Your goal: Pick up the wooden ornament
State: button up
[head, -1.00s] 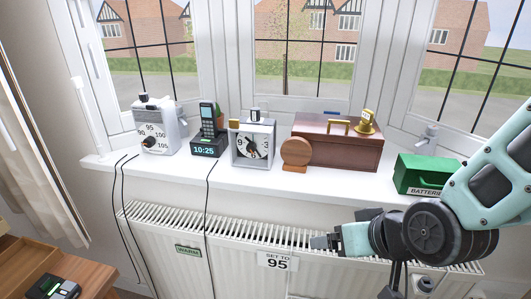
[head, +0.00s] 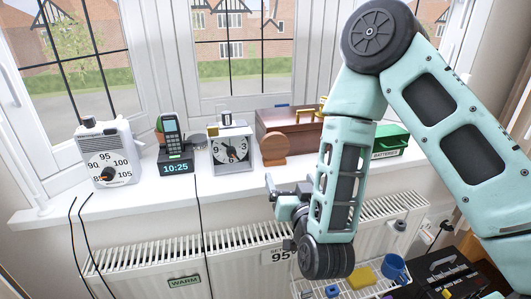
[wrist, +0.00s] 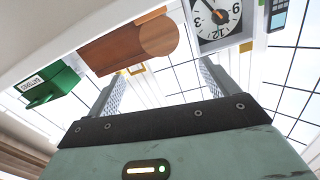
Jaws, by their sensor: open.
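The wooden ornament (head: 274,148) is a round brown disc on a small base. It stands upright on the white windowsill, just in front of the wooden box (head: 285,122) and right of the white clock (head: 232,150). It also shows in the wrist view (wrist: 158,37), where the scene looks upside down. My gripper (head: 272,188) is in front of the sill edge, below the ornament and apart from it. Its two fingers are spread with nothing between them in the wrist view (wrist: 163,90).
On the sill, a phone on a dock (head: 174,150) and a white dial unit (head: 108,155) stand left, and a green battery box (head: 390,140) stands right behind my arm. The radiator (head: 180,262) is below. A tray (head: 330,288) with a blue mug (head: 394,268) is lower right.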

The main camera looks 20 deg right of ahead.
jog(key=p, duration=0.3)
send_near(275, 147)
jog(key=w, duration=0.3)
jog(key=shift+d+r, duration=0.1)
jog(key=shift+d, duration=0.15)
jog(key=shift+w+d+p, duration=0.15)
jog(key=shift+w+p, duration=0.75)
jog(key=shift+w, duration=2.25)
jog(key=c, duration=0.7)
